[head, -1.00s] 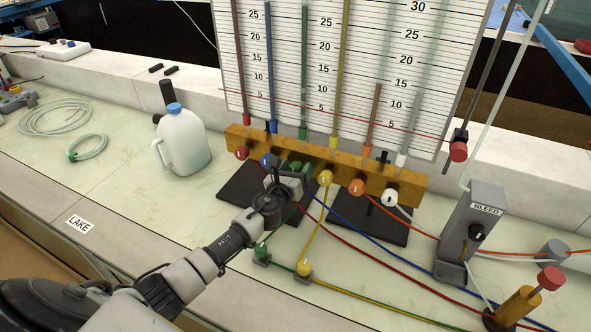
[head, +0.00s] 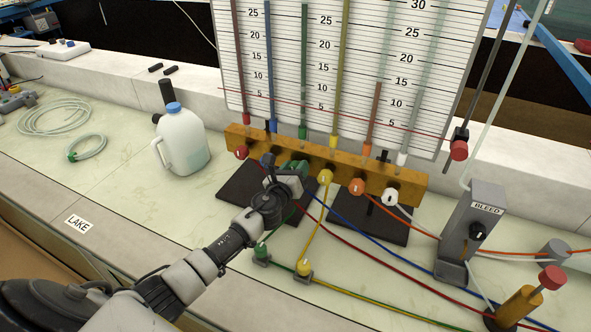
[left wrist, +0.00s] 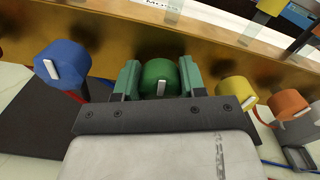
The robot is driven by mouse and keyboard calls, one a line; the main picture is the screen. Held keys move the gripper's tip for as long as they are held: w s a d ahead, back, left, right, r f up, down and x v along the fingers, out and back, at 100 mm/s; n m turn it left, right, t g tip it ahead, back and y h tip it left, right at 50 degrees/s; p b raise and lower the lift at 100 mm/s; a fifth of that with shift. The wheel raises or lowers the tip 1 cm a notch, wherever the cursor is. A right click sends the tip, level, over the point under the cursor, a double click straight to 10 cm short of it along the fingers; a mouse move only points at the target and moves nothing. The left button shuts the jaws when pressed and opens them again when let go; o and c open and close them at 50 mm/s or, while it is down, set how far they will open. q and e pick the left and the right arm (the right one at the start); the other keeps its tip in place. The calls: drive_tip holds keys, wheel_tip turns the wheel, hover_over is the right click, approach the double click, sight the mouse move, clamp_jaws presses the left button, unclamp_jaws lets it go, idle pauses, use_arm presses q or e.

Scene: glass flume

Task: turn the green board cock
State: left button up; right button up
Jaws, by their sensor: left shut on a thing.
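The green board cock (left wrist: 160,78) is a round green knob with a white pointer mark, low on the brass-coloured manifold (head: 412,187). In the left wrist view its mark stands nearly upright. My left gripper (head: 297,169) is at the manifold, and its green fingers are shut on the knob, one on each side. In the head view the gripper mostly hides the green cock. My right gripper is not in view.
The blue cock (left wrist: 62,64) is close on the left, the yellow cock (left wrist: 236,94) close on the right. Orange (head: 357,187) and white (head: 390,197) cocks lie further right. Coloured tubes cross the bench in front. A white jug (head: 181,143) stands to the left.

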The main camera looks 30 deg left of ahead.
use_arm(q)
drive_tip(key=n, duration=0.3)
drive_tip(key=shift+f+n+b, duration=0.1)
drive_tip(key=shift+n+b, duration=0.2)
drive_tip(key=shift+b, duration=0.1)
drive_tip(key=n, duration=0.4)
drive_tip(key=shift+n+b, duration=0.3)
drive_tip(key=shift+b, duration=0.1)
drive_tip(key=n, duration=0.4)
drive_tip(key=shift+n, duration=2)
drive_tip(key=o, duration=0.9)
